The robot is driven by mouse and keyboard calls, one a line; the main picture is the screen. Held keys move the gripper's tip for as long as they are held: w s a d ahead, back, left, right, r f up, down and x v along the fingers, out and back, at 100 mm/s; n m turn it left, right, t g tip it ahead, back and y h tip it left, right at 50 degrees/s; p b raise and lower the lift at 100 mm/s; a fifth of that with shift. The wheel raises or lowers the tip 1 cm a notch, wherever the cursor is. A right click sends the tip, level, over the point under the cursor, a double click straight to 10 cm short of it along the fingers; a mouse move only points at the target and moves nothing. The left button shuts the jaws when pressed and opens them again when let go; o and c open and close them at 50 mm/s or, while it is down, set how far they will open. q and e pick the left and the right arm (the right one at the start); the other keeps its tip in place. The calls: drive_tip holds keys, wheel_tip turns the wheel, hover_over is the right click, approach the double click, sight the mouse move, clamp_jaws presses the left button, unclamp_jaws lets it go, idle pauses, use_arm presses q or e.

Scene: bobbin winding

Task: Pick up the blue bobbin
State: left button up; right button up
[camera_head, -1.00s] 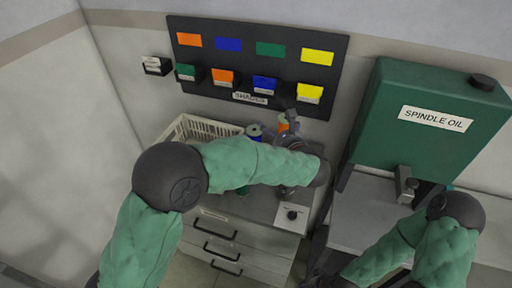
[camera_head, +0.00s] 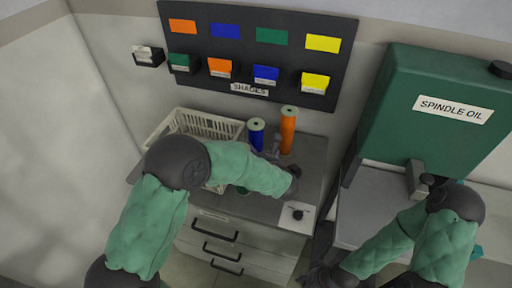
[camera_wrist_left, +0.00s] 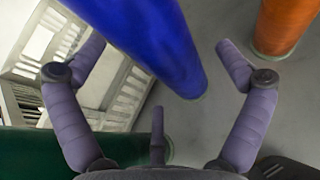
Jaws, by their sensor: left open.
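The blue bobbin (camera_head: 256,135) stands upright on the grey cabinet top, beside the basket; my left arm hides its foot. In the left wrist view the blue bobbin (camera_wrist_left: 160,40) runs down from the top edge between the two fingers of my left gripper (camera_wrist_left: 160,68).
An orange bobbin (camera_head: 288,130) stands close right of the blue one. A green bobbin (camera_wrist_left: 60,152) is close to the left gripper's base. A cream basket (camera_head: 207,126) stands left. A knob panel (camera_head: 297,214) sits at the front right. The shades board (camera_head: 255,50) hangs behind.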

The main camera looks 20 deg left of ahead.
use_arm(q)
drive_tip(key=shift+x, duration=2)
drive_tip(key=c, duration=1.4)
drive_tip(key=shift+c, duration=0.2)
drive_tip(key=shift+r, duration=0.1)
